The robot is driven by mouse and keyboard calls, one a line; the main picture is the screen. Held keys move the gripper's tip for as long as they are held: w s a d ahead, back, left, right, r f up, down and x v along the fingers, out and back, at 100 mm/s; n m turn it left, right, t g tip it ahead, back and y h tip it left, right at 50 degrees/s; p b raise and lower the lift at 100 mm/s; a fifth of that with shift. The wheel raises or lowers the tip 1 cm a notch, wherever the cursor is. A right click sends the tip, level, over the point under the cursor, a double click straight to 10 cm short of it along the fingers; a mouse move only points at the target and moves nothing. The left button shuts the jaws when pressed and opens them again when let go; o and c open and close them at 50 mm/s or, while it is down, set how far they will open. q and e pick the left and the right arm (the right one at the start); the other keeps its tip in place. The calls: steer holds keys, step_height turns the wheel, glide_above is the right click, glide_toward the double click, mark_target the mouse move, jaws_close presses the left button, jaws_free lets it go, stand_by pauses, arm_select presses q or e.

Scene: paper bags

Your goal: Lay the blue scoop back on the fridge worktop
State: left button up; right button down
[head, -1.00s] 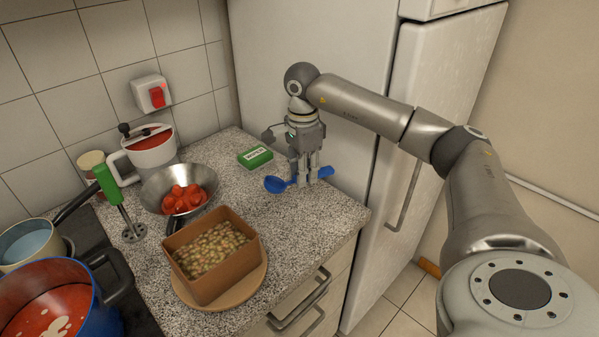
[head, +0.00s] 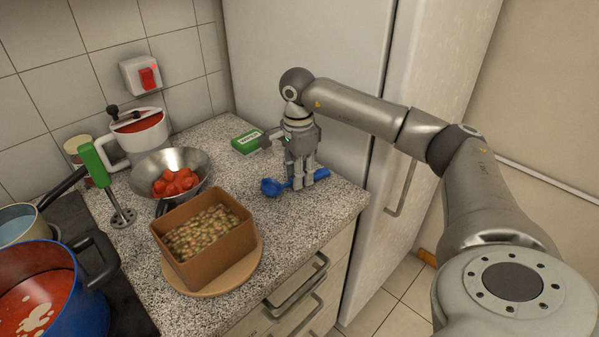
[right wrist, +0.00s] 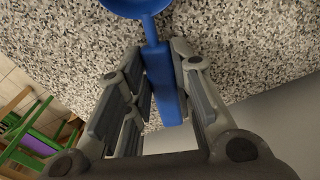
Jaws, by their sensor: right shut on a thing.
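The blue scoop (head: 271,187) is at the right part of the speckled fridge worktop (head: 290,225), its bowl to the left and its handle to the right. My right gripper (head: 301,184) points down and is shut on the scoop's handle. In the right wrist view the blue handle (right wrist: 163,85) runs between the two fingers, with the bowl (right wrist: 135,6) cut off at the top edge. The scoop is low over the worktop or on it; I cannot tell whether it touches. My left gripper is not in view.
A green box (head: 246,141) lies just behind the scoop. A brown container of beans (head: 203,260) on a round board, a metal bowl of tomatoes (head: 195,160) and a hand blender (head: 103,172) stand to the left. The fridge (head: 350,130) borders the worktop's right side.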

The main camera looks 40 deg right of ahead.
steer(key=c, duration=1.2)
jaws_free()
steer(key=shift+o, duration=0.2)
steer(key=shift+r, duration=0.1)
step_height(320, 180, up, 12)
steer(key=shift+a, duration=0.1)
